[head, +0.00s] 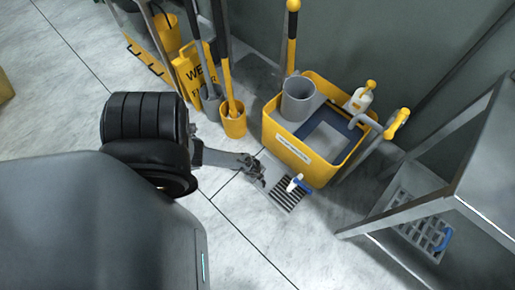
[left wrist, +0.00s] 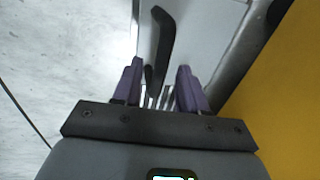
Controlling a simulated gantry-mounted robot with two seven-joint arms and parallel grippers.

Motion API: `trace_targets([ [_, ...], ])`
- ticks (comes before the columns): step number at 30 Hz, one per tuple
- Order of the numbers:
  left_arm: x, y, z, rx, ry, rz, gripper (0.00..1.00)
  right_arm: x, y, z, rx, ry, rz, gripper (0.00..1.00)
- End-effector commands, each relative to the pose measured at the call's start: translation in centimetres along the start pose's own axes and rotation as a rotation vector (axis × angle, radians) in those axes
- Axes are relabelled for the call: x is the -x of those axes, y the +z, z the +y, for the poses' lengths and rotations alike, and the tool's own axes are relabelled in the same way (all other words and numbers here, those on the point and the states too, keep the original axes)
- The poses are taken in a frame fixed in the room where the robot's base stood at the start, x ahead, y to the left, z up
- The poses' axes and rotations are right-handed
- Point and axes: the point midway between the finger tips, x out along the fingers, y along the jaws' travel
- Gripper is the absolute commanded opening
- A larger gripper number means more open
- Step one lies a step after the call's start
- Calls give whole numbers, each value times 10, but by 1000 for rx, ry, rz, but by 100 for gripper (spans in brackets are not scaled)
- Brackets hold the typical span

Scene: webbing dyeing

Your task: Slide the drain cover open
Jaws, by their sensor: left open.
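The drain (head: 287,196) is set in the floor in front of the yellow mop bucket, with dark slots showing. A pale flat plate, which looks like the drain cover (head: 272,168), lies at its upper-left end. My left gripper (head: 258,172) is low over this plate, partly covering it. In the left wrist view my left gripper (left wrist: 160,66) is open, with purple fingers apart. A black bent bar (left wrist: 163,40) and several slots show between and beyond the fingers, over the pale cover (left wrist: 200,28). I cannot tell whether the fingers touch the bar. My right gripper is not in view.
The yellow mop bucket (head: 327,172) stands close behind the drain; its yellow side (left wrist: 285,110) fills the wrist view's right. A small white-and-blue item (head: 297,184) is at the drain. A yellow holder (head: 233,122) and metal shelf (head: 475,180) flank the area. Floor at front is clear.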

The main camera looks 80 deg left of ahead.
Motion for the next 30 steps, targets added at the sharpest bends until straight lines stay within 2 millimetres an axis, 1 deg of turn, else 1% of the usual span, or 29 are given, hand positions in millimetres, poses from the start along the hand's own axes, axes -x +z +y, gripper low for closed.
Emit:
trace_targets([
  [5,11,0,-1,-1,0,0,42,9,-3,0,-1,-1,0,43],
  [8,23,0,-1,-2,1,-1,42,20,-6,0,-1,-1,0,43],
  [15,61,0,-1,-2,0,0,42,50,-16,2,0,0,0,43],
  [21,88,0,-1,-1,1,0,42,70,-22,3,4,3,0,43],
  [25,100,-1,-1,-1,0,1,42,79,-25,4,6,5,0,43],
  [30,107,-1,0,-1,1,0,42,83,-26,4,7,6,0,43],
])
